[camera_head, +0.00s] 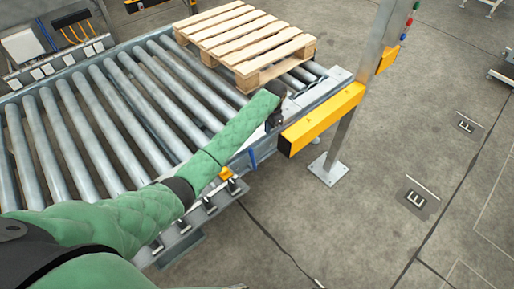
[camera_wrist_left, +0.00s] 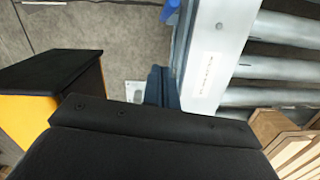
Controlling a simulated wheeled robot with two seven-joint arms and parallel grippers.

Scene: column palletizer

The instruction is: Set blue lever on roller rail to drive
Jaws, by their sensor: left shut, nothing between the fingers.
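The roller rail (camera_head: 150,95) runs across the left and middle of the head view. A small blue lever (camera_head: 253,158) hangs on its near side, just left of and below my left gripper. A blue piece that looks like this lever (camera_wrist_left: 170,10) shows at the top edge of the left wrist view. My left gripper (camera_head: 275,120) is at the rail's outer edge, apart from the lever, shut and empty. In the left wrist view its dark fingers (camera_wrist_left: 160,86) sit together beside the rail's pale side plate (camera_wrist_left: 215,55). My right gripper is not in view.
A wooden pallet (camera_head: 245,40) lies on the rollers beyond my left gripper. A yellow-black box (camera_head: 322,118) on a grey post (camera_head: 352,110) stands close on the right. An orange part (camera_head: 226,173) sits on the near rail side. Floor at the right is mostly clear.

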